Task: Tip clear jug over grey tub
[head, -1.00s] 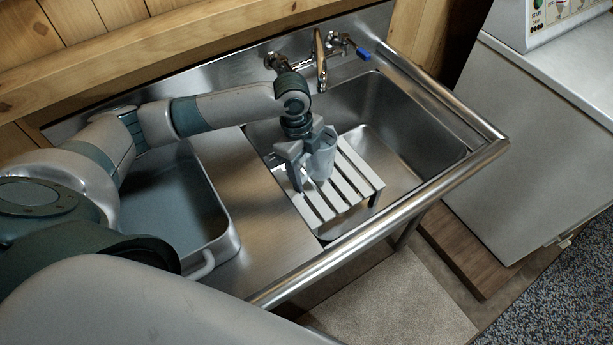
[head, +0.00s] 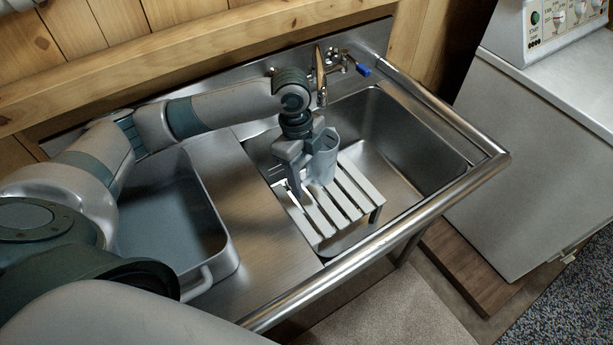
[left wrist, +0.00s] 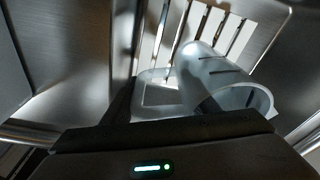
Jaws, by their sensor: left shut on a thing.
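The clear jug (head: 325,158) is in my left gripper (head: 303,172), above the slatted rack in the sink. It looks about upright, with its open mouth up. In the left wrist view the jug (left wrist: 222,82) lies to the right, and my left gripper's fingers (left wrist: 160,108) are shut on its pale handle. The jug's contents cannot be made out. The grey tub (head: 160,225) stands left of the sink basin on the metal drainboard, partly hidden by my left arm. Its visible inside looks empty. My right gripper is not in view.
The slatted rack (head: 345,208) stands in the sink basin (head: 425,150) under the jug. A tap (head: 320,78) rises at the back, close behind my gripper. Bare drainboard (head: 255,210) lies between tub and basin. A rounded rail (head: 400,228) runs along the front.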

